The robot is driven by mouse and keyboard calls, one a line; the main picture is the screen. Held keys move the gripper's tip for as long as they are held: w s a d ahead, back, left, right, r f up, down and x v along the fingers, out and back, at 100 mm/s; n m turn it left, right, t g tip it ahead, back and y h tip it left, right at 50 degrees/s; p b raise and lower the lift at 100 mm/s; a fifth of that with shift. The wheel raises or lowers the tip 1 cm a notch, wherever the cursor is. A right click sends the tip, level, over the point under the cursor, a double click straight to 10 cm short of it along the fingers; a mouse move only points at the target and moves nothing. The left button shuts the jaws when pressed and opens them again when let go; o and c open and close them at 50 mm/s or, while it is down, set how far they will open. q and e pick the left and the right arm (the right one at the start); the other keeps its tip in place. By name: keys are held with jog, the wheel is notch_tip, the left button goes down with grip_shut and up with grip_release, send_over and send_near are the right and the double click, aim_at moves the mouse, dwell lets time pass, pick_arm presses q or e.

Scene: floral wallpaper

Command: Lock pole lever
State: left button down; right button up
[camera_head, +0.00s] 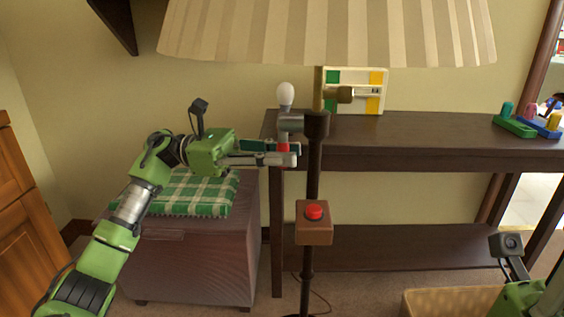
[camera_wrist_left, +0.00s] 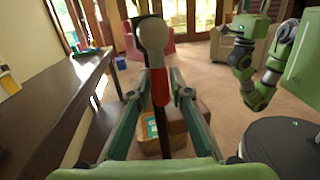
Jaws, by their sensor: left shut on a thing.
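The pole lever (camera_head: 290,123) sits on the dark lamp pole (camera_head: 314,168), under the lampshade. It has a grey collar, a white rounded knob (camera_head: 285,95) pointing up and a red part (camera_head: 283,148) below. My left gripper (camera_head: 292,152) reaches in from the left and is shut on the lever at its red part. In the left wrist view, the red part (camera_wrist_left: 159,88) lies between the two fingers, with the white knob (camera_wrist_left: 153,36) above. My right gripper's green body (camera_head: 518,299) shows at the lower right; its fingers are out of frame.
A striped lampshade (camera_head: 330,30) hangs just above. A box with a red button (camera_head: 314,212) is on the pole below. A dark shelf table (camera_head: 430,150) stands behind, carrying toys. A stool with a green checked cushion (camera_head: 195,192) is below my left arm. A wicker basket (camera_head: 450,301) sits lower right.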

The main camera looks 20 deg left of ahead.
pick_arm(q)
jog(key=shift+w+a, duration=0.2)
jog(key=shift+w, duration=0.05)
jog(key=c, duration=2.2)
grip_release()
jog(key=shift+c, duration=0.2)
jog(key=o, duration=0.4)
jog(key=shift+w+d, duration=0.1)
jog(key=a, duration=1.2)
jog(key=shift+s+f, duration=0.45)
jog(key=shift+s, duration=0.1)
